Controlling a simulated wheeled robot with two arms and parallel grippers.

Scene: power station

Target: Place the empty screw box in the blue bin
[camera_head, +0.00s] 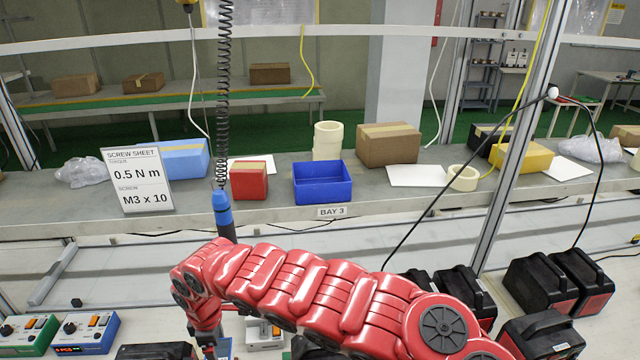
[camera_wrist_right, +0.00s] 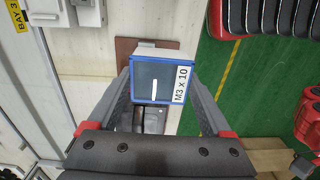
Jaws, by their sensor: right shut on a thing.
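The screw box (camera_wrist_right: 156,82) has a blue rim, a dark grey inside and a white "M3 x 10" label. A short white mark shows in it; I cannot tell what that is. My right gripper (camera_wrist_right: 161,88) is shut on the box, one finger at each side. The open blue bin (camera_head: 322,187) stands on the shelf behind the "BAY 3" tag in the head view and looks empty. My red right arm reaches across the lower middle of that view, in front of and below the bin. Its gripper and the box are hidden or cut off there. My left gripper is not in view.
A red box (camera_head: 248,181) stands left of the bin, with a blue-handled screwdriver (camera_head: 222,208) hanging before it. A screw sheet sign (camera_head: 138,180) is farther left. Tape rolls (camera_head: 327,141) and a cardboard box (camera_head: 388,145) stand behind. Black battery packs (camera_head: 540,283) are at lower right.

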